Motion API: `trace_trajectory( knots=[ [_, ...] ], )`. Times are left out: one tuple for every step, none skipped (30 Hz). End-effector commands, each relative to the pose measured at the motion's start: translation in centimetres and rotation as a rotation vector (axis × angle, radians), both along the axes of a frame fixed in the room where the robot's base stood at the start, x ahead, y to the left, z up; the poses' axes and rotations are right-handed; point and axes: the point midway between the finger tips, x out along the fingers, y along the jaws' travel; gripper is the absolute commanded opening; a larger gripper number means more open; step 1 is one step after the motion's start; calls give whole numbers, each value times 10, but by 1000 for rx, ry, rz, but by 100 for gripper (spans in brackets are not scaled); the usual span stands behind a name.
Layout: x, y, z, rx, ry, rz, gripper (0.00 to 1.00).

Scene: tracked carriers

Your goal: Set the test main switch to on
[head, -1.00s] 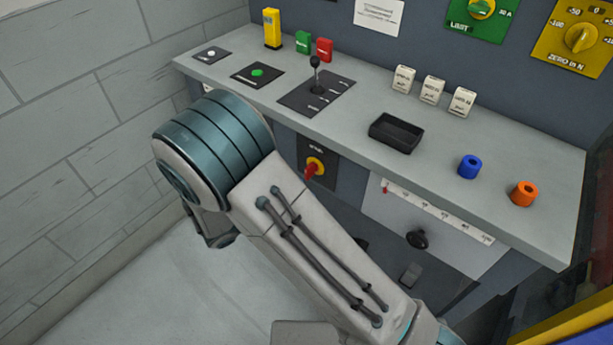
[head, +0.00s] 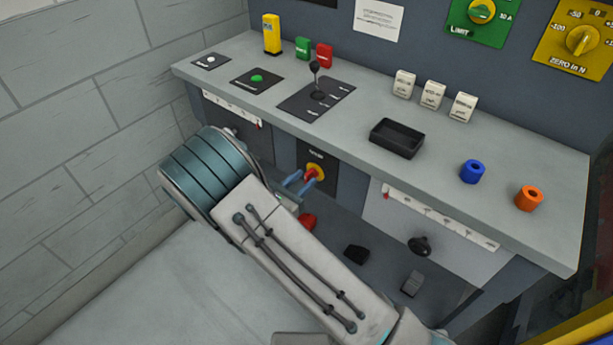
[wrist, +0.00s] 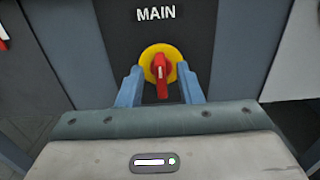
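The main switch is a red handle (wrist: 161,78) on a yellow disc (wrist: 172,53), on a dark plate marked MAIN (wrist: 156,14) in the wrist view. The handle stands upright there, its white line vertical. In the head view the switch (head: 315,170) is on the console's front, below the ledge, partly covered by my fingers. My gripper (wrist: 160,68) is open, one blue finger on each side of the handle. A gap shows between each finger and the handle in the wrist view. The gripper also shows in the head view (head: 300,182).
The ledge (head: 440,180) juts out above the switch. It carries a lever (head: 316,80), a black tray (head: 396,138), and blue (head: 472,171) and orange (head: 529,198) cylinders. Below are a black knob (head: 419,246), pedals (head: 356,254) and a partly hidden red object (head: 307,221).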

Motion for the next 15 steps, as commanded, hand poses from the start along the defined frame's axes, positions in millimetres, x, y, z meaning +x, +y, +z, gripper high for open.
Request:
trace_trajectory(
  knots=[
    [6,-5,0,-1,-1,-2,33],
    [9,-7,0,-1,-1,-2,33],
    [12,-9,0,0,0,-2,33],
    [14,-11,0,1,-1,-2,33],
    [15,-12,0,1,-1,-2,33],
    [17,-14,0,1,0,-1,33],
    [18,-14,0,1,-1,-1,33],
    [19,-15,0,1,-1,0,33],
    [20,-15,0,1,-1,0,33],
    [20,-16,0,1,-1,0,33],
    [20,-16,0,1,-1,0,33],
    [20,-16,0,1,-1,0,33],
    [20,-16,0,1,-1,0,33],
    [20,-16,0,1,-1,0,33],
    [20,-16,0,1,-1,0,33]
  ],
)
